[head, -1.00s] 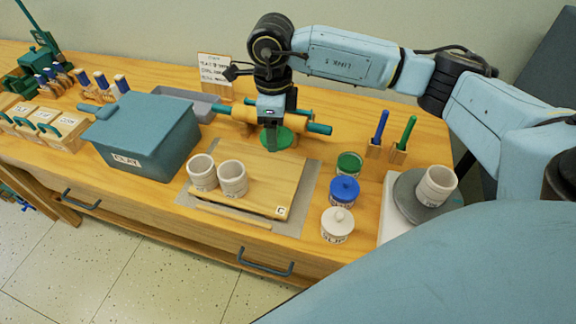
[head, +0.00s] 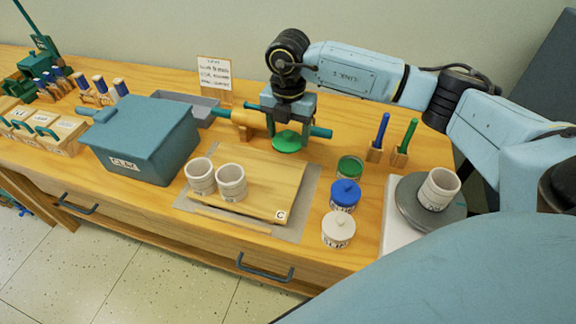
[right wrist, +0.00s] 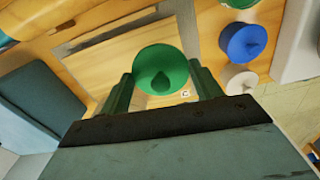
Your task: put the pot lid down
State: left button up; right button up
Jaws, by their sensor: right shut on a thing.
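My right gripper (head: 287,125) is shut on the green pot lid (head: 287,141), holding it over the far edge of the wooden board (head: 262,178). In the right wrist view the lid (right wrist: 160,72) sits between the two green fingers, its knob facing the camera. The green pot (head: 350,168) stands right of the board and shows no knob on top. Beside it in a row are a blue lidded pot (head: 344,194) and a white lidded pot (head: 338,228). My left gripper is not in view.
Two ribbed cups (head: 231,183) stand on the board's left part; its right part is bare. A teal clay box (head: 145,140) is to the left. A rolling pin (head: 245,118) lies behind the board. A grey wheel (head: 410,190) with a cup is at right, near upright tools (head: 382,130).

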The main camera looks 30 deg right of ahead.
send_over(288, 169)
notch_tip(288, 169, down, 5)
notch_tip(288, 169, down, 4)
jog(key=shift+r+b, duration=0.1)
jog(key=shift+b, duration=0.35)
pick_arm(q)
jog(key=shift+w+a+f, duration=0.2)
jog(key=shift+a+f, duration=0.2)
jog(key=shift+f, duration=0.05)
pick_arm(e)
jog(key=shift+f, duration=0.35)
jog(key=shift+f, duration=0.15)
jog(key=o, duration=1)
jog(key=shift+c, duration=0.2)
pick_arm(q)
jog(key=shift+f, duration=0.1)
